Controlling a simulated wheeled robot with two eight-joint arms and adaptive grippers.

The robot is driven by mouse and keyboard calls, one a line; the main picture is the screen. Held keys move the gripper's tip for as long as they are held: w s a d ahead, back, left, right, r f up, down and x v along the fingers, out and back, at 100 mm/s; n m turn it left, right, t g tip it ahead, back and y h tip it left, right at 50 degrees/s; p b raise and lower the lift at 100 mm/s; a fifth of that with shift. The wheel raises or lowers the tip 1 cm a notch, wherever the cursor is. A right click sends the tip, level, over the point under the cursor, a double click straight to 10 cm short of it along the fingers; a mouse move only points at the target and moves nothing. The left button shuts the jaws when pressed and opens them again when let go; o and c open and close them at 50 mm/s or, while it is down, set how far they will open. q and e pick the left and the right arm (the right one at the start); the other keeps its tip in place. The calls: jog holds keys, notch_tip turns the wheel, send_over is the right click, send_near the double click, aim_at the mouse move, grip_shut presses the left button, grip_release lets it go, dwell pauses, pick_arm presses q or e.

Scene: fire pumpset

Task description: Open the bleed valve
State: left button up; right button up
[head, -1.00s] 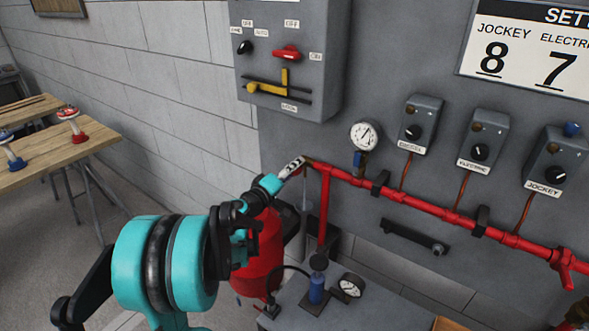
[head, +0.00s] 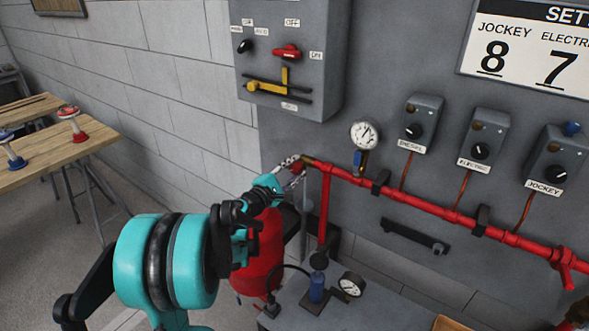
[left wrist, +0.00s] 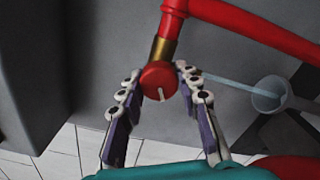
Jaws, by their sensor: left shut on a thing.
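The bleed valve's round red knob (left wrist: 158,78) sits on a brass fitting (left wrist: 162,49) at the left end of the red pipe. It has a white line on its face, slanting near upright in the left wrist view. My left gripper (left wrist: 160,80) is shut on the knob, one finger on each side. In the head view my left gripper (head: 291,167) is at the pipe's left end, with a little of the knob showing between the fingers. The brass fitting (head: 310,161) shows just right of it. My right gripper is not in view.
A grey control box (head: 325,75) hangs above. A red cylinder (head: 258,250) and a grey bench with a small gauge (head: 351,284) are below.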

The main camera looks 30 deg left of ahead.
pick_arm(q)
jog(key=n, duration=0.7)
jog(key=shift+d+f, duration=0.1)
dwell(0.5)
jog(key=o, duration=1.2)
jog(key=shift+c, duration=0.2)
jog(key=shift+s, duration=0.1)
jog(key=s, duration=1.2)
jog(key=shift+a, duration=0.45)
jog(key=shift+w, duration=0.1)
